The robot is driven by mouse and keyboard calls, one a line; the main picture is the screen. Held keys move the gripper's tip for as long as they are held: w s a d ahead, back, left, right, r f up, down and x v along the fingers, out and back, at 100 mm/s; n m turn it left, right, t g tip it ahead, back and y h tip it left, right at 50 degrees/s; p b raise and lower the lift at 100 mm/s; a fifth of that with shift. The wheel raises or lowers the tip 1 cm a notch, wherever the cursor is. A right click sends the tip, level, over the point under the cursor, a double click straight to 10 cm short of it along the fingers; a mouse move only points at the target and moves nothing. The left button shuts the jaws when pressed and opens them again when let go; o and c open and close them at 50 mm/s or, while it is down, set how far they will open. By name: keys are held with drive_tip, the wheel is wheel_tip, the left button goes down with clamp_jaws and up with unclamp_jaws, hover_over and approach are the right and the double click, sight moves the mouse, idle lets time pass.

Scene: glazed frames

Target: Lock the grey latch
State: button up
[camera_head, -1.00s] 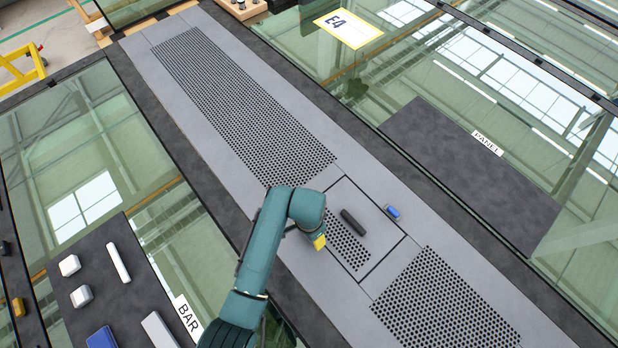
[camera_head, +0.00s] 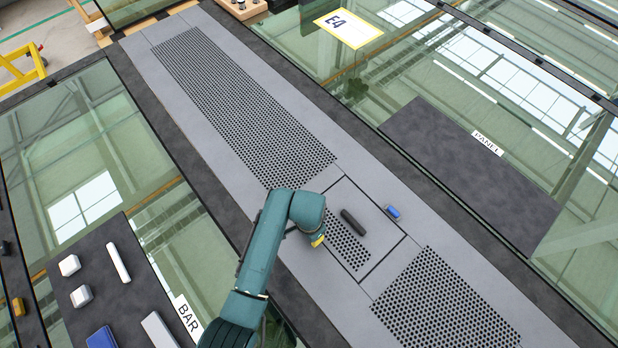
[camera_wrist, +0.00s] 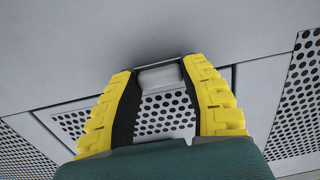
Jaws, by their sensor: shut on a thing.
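The grey latch (camera_wrist: 160,78) is a small light-grey block at the edge of the perforated panel in the wrist view. My gripper (camera_wrist: 158,69) has its yellow-ridged fingers on either side of it, shut on it. In the head view my gripper (camera_head: 318,241) is at the near left edge of the small panel (camera_head: 385,224), and the arm hides the grey latch there. A blue latch (camera_head: 393,212) sits at the panel's opposite edge.
A dark bar handle (camera_head: 353,222) stands on the small panel, close to my gripper. Perforated grey plates lie on both sides along the strip. Glazed panes flank it. A dark mat (camera_head: 120,285) at lower left holds several loose parts.

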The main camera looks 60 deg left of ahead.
drive_tip(key=n+p, duration=0.2)
drive_tip(key=n, duration=0.1)
drive_tip(key=shift+n, duration=0.4)
drive_tip(key=n+p, duration=0.2)
drive_tip(key=n, duration=0.3)
drive_tip(key=shift+p, duration=0.4)
drive_tip(key=n+p, duration=0.1)
drive_tip(key=n, duration=0.4)
drive_tip(key=shift+f, duration=0.1)
drive_tip(key=shift+f+n+p, duration=0.1)
drive_tip(key=shift+n+p, duration=0.4)
drive_tip(key=shift+n, duration=1.6)
drive_tip(key=o, duration=1.2)
